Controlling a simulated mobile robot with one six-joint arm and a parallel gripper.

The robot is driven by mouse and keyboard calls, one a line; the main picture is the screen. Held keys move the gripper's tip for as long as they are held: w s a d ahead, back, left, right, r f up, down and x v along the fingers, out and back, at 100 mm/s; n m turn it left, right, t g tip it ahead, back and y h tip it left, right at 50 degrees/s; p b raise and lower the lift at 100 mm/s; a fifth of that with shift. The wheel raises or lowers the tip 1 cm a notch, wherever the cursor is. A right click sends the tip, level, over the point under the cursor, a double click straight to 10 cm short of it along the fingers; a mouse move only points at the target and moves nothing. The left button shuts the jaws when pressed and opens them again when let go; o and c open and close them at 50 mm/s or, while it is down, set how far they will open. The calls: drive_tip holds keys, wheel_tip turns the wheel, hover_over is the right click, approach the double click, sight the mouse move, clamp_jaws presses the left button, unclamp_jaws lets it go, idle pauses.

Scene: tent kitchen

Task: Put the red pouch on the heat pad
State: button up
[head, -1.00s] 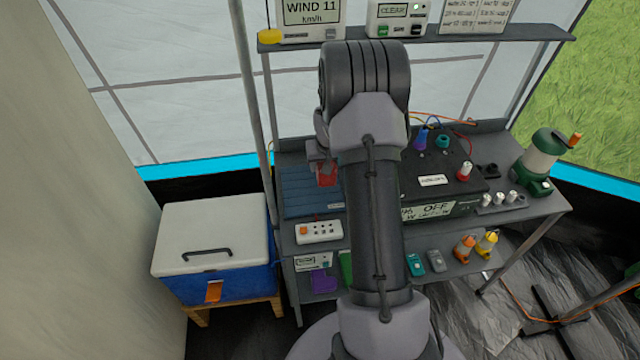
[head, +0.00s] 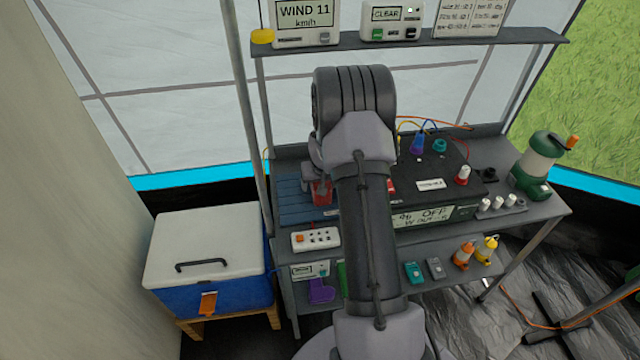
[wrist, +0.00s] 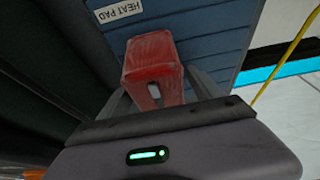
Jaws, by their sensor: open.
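The red pouch (head: 321,193) is at the left of my arm in the head view, over the blue slatted heat pad (head: 292,201). In the wrist view the pouch (wrist: 153,52) stands out against the heat pad (wrist: 205,45), whose white label reads HEAT PAD. My gripper (wrist: 160,86) is open, with one finger on each side of the pouch's near end. I cannot tell whether a finger touches it. The pouch's underside is hidden. In the head view my gripper (head: 317,181) is small and partly covered by my arm.
A black box (head: 455,165) with plugs and a display stands right of the pad. A power strip (head: 315,239) lies in front of the pad. A blue and white cooler (head: 205,255) stands left. A shelf (head: 480,40) runs above.

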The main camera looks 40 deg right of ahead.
drive_tip(key=shift+r+p, duration=0.35)
drive_tip(key=shift+r, duration=0.05)
drive_tip(key=p+v, duration=0.3)
drive_tip(key=v, duration=0.7)
drive_tip(key=shift+s+r, duration=0.15)
drive_tip(key=shift+r, duration=0.1)
drive_tip(key=shift+s+a+r+p, duration=0.2)
drive_tip(key=shift+r+p, duration=0.1)
drive_tip(key=shift+r, duration=0.2)
drive_tip(key=shift+f, duration=0.1)
